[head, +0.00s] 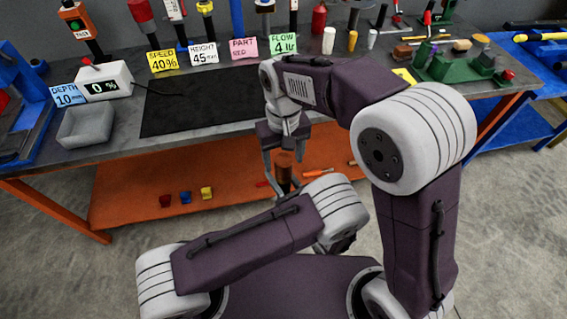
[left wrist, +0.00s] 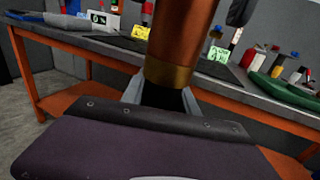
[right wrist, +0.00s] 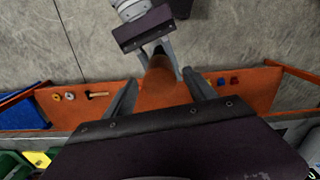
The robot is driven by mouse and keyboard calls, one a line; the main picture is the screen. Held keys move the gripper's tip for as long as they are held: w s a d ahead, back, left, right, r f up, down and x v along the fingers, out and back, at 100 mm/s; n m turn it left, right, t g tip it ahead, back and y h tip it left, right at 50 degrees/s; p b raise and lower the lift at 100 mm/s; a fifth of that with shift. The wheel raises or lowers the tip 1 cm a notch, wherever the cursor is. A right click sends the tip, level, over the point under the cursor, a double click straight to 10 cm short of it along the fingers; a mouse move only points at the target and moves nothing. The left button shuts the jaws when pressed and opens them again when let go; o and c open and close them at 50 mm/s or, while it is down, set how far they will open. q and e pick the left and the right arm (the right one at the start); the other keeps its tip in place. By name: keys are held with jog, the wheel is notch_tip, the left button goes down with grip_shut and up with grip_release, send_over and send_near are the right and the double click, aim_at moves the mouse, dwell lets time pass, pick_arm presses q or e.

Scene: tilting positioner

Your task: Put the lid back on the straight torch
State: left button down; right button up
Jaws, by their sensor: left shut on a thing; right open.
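A copper-coloured cylinder with a brass band (left wrist: 172,72), apparently the straight torch's body, stands in my left gripper (left wrist: 160,98), with a dark part below the band. The cylinder also shows in the head view (head: 284,160) in front of the bench and in the right wrist view (right wrist: 158,88). My left gripper is shut on it. My right gripper (right wrist: 160,77) is open, with its fingers spread on either side of the cylinder's upper end; contact cannot be told. I cannot pick out a separate lid; the cylinder's top end is hard to see.
The grey bench (head: 60,160) carries a black mat (head: 200,105), a grey tray (head: 86,125), a readout box (head: 105,82) and a green fixture (head: 460,65). Upright tools line the back. An orange shelf (head: 130,190) below holds small coloured blocks.

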jog(key=shift+r, duration=0.45)
jog(key=shift+c, duration=0.6)
jog(key=shift+r+n, duration=0.4)
jog(key=shift+n, duration=0.4)
notch_tip(320, 180, up, 3)
jog(key=n, duration=0.6)
jog(key=shift+f, duration=0.15)
jog(key=shift+f, duration=0.1)
